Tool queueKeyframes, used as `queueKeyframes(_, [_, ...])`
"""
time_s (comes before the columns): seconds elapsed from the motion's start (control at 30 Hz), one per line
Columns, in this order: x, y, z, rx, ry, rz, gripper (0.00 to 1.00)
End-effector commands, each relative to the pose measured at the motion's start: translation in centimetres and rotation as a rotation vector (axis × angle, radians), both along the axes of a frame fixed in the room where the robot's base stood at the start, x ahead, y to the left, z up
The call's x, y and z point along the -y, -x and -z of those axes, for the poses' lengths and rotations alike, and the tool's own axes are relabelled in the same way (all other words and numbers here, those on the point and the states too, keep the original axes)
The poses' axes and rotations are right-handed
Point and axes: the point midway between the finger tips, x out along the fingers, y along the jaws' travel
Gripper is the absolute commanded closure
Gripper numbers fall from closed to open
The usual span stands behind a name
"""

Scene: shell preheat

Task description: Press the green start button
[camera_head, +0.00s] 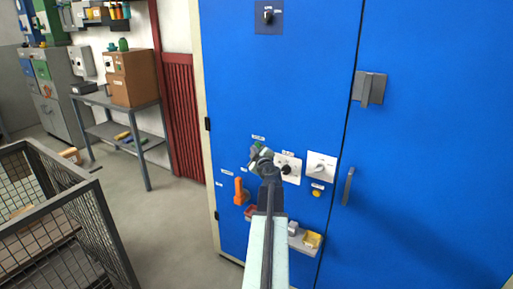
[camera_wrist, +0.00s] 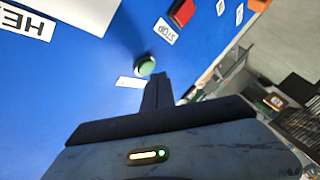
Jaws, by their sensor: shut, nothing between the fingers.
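The green start button (camera_wrist: 145,65) sits on the blue cabinet door, beside a small white label, in the wrist view. In the head view a bit of green (camera_head: 259,146) shows just above my gripper (camera_head: 262,159), which hides most of that spot. My gripper is shut and empty. In the wrist view its fingertips (camera_wrist: 158,80) are just below and to the right of the button. I cannot tell whether they touch it.
A red part (camera_wrist: 182,12) lies near a STOP label (camera_wrist: 165,31). White switch plates (camera_head: 321,166), a yellow button (camera_head: 316,193), an orange handle (camera_head: 241,191) and a small tray with a yellow item (camera_head: 312,239) are around my arm. A wire cage (camera_head: 60,215) stands left.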

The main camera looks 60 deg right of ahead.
Motion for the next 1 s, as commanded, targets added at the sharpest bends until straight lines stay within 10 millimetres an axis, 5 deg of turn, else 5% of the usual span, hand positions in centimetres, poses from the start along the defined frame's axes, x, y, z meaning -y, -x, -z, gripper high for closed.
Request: queueKeyframes(1.0, [1.2, -0.06, -0.01, 0.001, 0.0, -0.001, 1.0])
